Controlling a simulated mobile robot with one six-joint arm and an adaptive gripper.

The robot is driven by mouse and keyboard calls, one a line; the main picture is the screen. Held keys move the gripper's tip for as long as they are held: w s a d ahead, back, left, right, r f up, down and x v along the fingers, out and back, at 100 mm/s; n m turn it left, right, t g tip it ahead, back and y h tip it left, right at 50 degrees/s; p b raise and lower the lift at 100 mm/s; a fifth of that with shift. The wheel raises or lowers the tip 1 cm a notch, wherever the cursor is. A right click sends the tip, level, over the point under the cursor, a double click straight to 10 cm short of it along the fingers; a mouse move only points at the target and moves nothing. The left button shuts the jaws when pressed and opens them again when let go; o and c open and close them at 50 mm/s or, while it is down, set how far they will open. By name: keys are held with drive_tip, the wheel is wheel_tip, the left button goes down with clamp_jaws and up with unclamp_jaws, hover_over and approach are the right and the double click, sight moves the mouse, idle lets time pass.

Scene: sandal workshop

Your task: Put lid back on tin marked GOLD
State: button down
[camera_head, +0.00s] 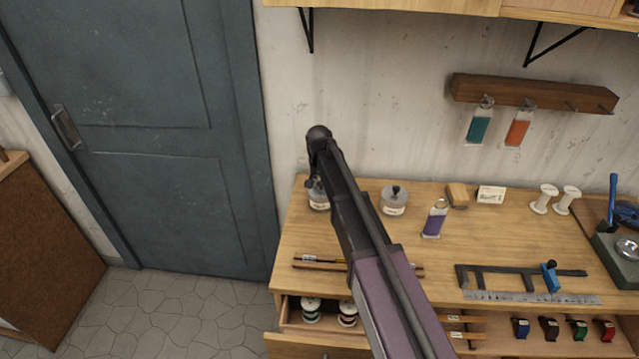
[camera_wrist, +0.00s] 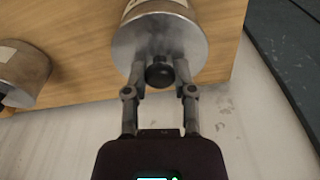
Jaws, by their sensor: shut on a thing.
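A round metal tin (camera_head: 319,203) with a pale label stands at the back left of the bench. In the wrist view the same tin (camera_wrist: 150,10) is at the top centre, with a grey metal lid (camera_wrist: 133,42) on its end and no gap that I can see. My gripper (camera_wrist: 160,72) is shut on the lid's black knob (camera_wrist: 159,76). In the head view my arm partly hides the tin and gripper. A second tin (camera_head: 394,203) with a black-knobbed lid stands to the right; it also shows in the wrist view (camera_wrist: 20,72). The label writing is too small to read.
A purple-filled bottle (camera_head: 433,221), a wooden block (camera_head: 457,194) and white spools (camera_head: 543,200) stand on the bench (camera_head: 490,250). An open drawer (camera_head: 291,318) with spools is below. A blue door (camera_head: 140,130) is left.

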drive_tip(key=shift+c, duration=1.8)
unclamp_jaws()
drive_tip(key=o, duration=0.4)
drive_tip(key=shift+c, duration=0.2)
drive_tip(key=shift+r, duration=0.1)
drive_tip(key=shift+r+p, duration=3.45)
drive_tip(key=shift+p, duration=0.1)
clamp_jaws()
